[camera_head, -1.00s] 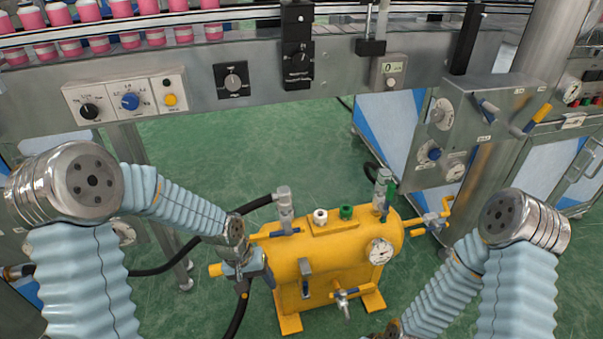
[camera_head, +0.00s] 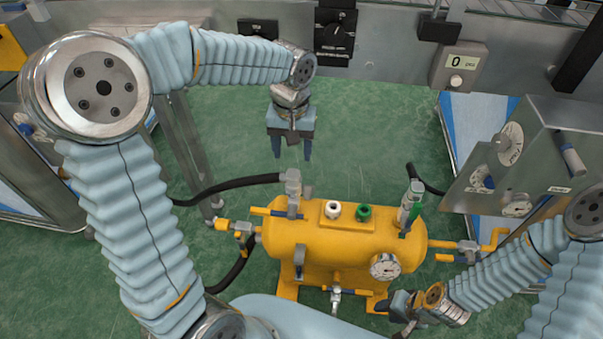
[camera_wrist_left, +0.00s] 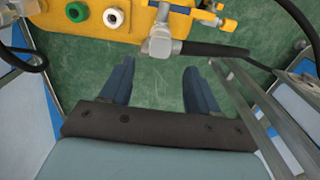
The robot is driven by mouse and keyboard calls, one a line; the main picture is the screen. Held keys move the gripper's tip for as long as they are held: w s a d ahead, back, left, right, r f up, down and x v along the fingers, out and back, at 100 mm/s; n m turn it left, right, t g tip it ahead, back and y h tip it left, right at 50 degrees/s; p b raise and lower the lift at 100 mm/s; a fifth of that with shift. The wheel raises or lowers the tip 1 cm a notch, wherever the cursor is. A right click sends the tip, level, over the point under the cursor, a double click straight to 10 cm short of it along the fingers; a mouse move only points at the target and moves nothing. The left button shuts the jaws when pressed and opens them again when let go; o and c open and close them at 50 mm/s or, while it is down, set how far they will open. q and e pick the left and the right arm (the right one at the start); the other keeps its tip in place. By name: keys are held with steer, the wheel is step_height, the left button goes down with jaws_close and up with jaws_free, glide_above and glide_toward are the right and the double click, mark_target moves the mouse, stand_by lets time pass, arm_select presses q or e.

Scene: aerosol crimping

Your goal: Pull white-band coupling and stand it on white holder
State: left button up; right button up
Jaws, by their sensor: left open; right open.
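The yellow tank (camera_head: 350,240) carries the white holder (camera_head: 333,210), an open-topped ring, and a green holder (camera_head: 363,212) beside it. A grey coupling (camera_head: 292,184) with a black hose stands upright at the tank's left end. I cannot make out a white band on it. My left gripper (camera_head: 292,156) is open and empty, above and behind that coupling in the head view. In the left wrist view the coupling (camera_wrist_left: 160,42) lies just beyond the open fingers (camera_wrist_left: 160,72), apart from them; the white holder (camera_wrist_left: 110,17) is beyond. My right gripper (camera_head: 400,328) is open, low at the tank's right front.
A second coupling (camera_head: 408,205) with green stands at the tank's right end. A pressure gauge (camera_head: 384,266) and valves stick out in front. The black hose (camera_head: 225,187) runs left. A grey control box (camera_head: 535,150) stands at right. The green floor behind the tank is open.

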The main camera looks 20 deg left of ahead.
mark_target(293, 173)
arm_select(q)
steer(key=shift+f, duration=0.1)
step_height(293, 173, down, 8)
steer(key=b, duration=0.6)
steer(key=shift+f, duration=0.15)
steer(key=shift+f+b, duration=0.35)
stand_by(0.6)
jaws_close()
steer(key=shift+r, duration=0.1)
stand_by(0.3)
